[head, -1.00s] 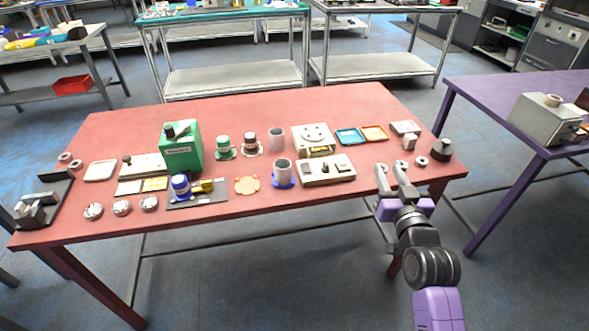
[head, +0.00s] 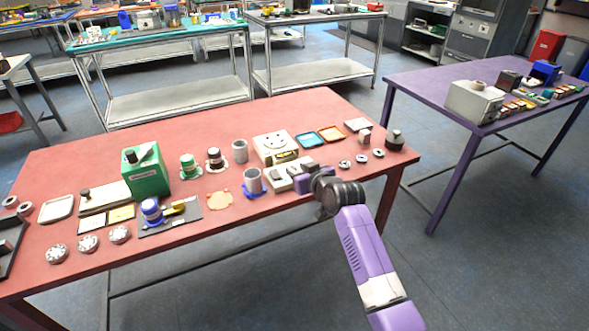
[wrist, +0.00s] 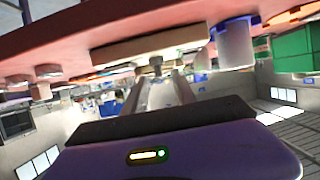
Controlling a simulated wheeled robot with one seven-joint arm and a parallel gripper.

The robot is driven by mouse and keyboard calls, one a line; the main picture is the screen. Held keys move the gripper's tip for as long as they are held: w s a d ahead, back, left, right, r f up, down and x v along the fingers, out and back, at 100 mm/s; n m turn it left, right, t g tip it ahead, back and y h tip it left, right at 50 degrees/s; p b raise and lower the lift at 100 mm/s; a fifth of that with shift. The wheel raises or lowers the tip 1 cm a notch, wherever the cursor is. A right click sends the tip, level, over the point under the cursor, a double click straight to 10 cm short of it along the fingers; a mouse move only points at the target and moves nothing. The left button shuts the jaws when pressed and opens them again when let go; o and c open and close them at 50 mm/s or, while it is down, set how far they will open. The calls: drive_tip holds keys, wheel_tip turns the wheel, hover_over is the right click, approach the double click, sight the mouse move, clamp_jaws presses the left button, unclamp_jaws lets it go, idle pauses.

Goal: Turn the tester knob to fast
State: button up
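A low off-white device (head: 272,187) with several small dark controls lies near the front edge of the red table. I take it for the tester, though no label is readable. My gripper (head: 307,173) is at its right end and partly covers it in the head view. In the wrist view, which is upside down, the off-white device (wrist: 150,46) lies just beyond my gripper (wrist: 157,80). Its fingers are apart, and a small dark knob (wrist: 156,63) shows between and beyond the tips. Contact and the knob's setting cannot be told.
A grey cup on a blue ring (head: 253,182) stands close left of the device. A smiley-faced box (head: 272,147) is behind it. Small metal rings (head: 361,159) lie to the right. A green box (head: 146,172) stands further left. The purple table (head: 420,92) is at right.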

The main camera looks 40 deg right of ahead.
drive_tip(key=shift+x, duration=1.15)
drive_tip(key=shift+c, duration=0.4)
clamp_jaws()
